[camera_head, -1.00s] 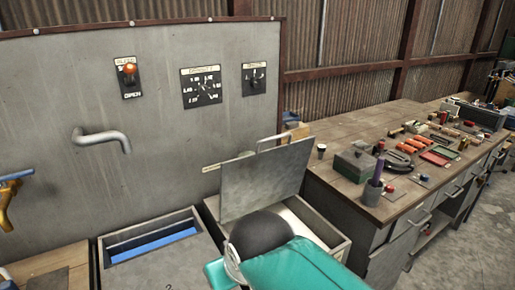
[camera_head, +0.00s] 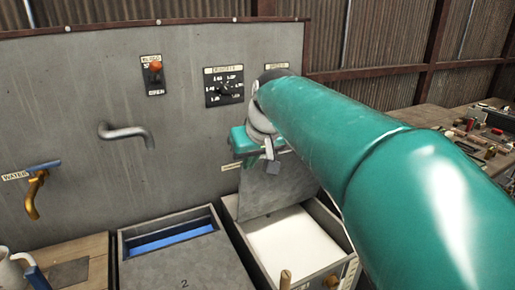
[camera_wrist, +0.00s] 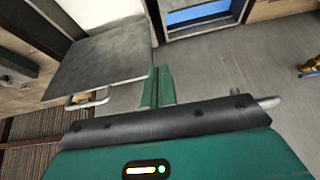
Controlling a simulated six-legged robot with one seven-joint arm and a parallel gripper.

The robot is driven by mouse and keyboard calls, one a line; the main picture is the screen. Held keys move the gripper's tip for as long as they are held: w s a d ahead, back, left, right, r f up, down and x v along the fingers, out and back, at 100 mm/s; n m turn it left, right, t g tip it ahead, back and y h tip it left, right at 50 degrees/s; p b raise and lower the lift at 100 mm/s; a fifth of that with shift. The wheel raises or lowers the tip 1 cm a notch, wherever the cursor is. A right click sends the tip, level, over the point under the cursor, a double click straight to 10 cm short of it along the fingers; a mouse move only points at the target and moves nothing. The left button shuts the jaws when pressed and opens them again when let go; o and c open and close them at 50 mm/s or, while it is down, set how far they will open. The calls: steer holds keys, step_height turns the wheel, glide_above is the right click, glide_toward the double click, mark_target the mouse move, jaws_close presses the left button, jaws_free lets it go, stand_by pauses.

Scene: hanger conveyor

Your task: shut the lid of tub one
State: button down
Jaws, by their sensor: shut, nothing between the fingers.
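An open tub (camera_head: 240,243) with white contents stands at the lower centre of the head view; its number cannot be read. Its grey metal lid (camera_head: 262,196) is raised at the back, leaning toward the panel. In the wrist view the lid (camera_wrist: 100,60) shows at upper left, with a bar handle (camera_wrist: 88,99) on its edge. My gripper (camera_head: 268,154) is up at the lid's upper part, hiding its top edge. In the wrist view the gripper's fingers (camera_wrist: 157,86) are shut and empty beside the lid's edge; whether they touch it I cannot tell.
A neighbouring tub marked 2 (camera_head: 185,268) stands to the left, with a blue opening. A grey panel behind carries a bent pipe (camera_head: 126,134), a dial (camera_head: 224,88) and a red-knobbed switch (camera_head: 153,70). A brass tap (camera_head: 35,192) is at left. A cluttered workbench (camera_head: 440,120) is at right.

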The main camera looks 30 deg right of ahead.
steer(key=w+d+r, duration=0.3)
steer(key=w+d, duration=0.8)
steer(key=w, duration=0.1)
steer(key=f, duration=0.3)
steer(key=w+f, duration=0.1)
steer(key=f, duration=0.4)
steer(key=shift+w+a+f, duration=0.2)
steer(key=shift+a+f, duration=0.05)
steer(key=shift+f, duration=0.25)
steer(key=shift+s, duration=0.35)
steer(key=shift+w, duration=0.2)
steer(key=shift+s, duration=0.15)
